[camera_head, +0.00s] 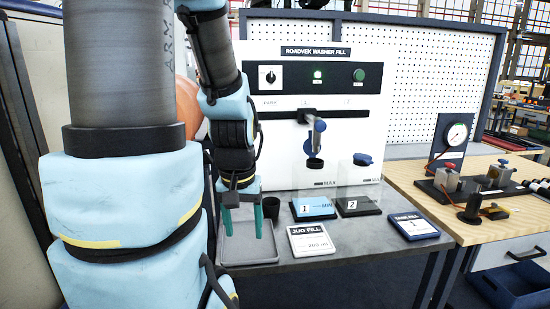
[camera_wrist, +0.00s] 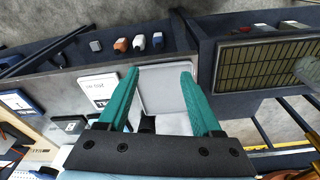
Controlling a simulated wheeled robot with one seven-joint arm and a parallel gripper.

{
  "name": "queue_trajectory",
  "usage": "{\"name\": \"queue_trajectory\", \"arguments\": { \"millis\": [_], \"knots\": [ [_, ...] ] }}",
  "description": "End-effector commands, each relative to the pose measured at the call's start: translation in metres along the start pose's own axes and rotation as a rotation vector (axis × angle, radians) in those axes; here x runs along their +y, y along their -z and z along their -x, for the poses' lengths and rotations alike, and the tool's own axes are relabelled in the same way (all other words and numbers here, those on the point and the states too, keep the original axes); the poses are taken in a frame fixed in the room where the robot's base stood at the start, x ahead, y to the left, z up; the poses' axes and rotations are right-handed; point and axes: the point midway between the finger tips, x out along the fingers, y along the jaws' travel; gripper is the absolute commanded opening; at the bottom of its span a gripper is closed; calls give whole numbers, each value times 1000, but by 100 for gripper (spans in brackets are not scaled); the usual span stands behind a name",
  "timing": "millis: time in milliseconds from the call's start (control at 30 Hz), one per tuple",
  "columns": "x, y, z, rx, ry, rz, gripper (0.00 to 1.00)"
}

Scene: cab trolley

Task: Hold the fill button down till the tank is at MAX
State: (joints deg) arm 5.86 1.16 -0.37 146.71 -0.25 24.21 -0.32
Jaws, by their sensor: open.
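The white washer fill panel (camera_head: 315,51) stands at the back of the bench. It has a black selector knob (camera_head: 270,77), a brightly lit green button (camera_head: 317,75) and a darker green button (camera_head: 359,75). A nozzle (camera_head: 317,128) hangs over the open neck of tank 1 (camera_head: 312,178). Tank 1 carries MAX and MIN marks; blue shows low, around MIN, but the exact level is hard to read. Tank 2 (camera_head: 362,180) wears a blue cap. My gripper (camera_head: 241,234) is open and empty, pointing down over the grey tray, left of and below the buttons. It also shows in the wrist view (camera_wrist: 160,73).
The grey tray (camera_head: 250,257) sits at the bench's left with a dark cup (camera_head: 271,208) beside my fingers. A jug fill card (camera_head: 313,242) and a tank fill card (camera_head: 413,226) lie in front. A gauge stand (camera_head: 452,140) is on the wooden table at right.

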Motion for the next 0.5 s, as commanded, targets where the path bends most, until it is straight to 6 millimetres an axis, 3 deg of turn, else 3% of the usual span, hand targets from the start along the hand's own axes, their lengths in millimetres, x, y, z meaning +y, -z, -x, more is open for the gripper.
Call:
{"name": "queue_trajectory", "arguments": {
  "millis": [67, 500],
  "knots": [
    [0, 0, 0, 0, 0, 0, 56],
    [0, 0, 0, 1, 0, 0, 7]
  ]
}}
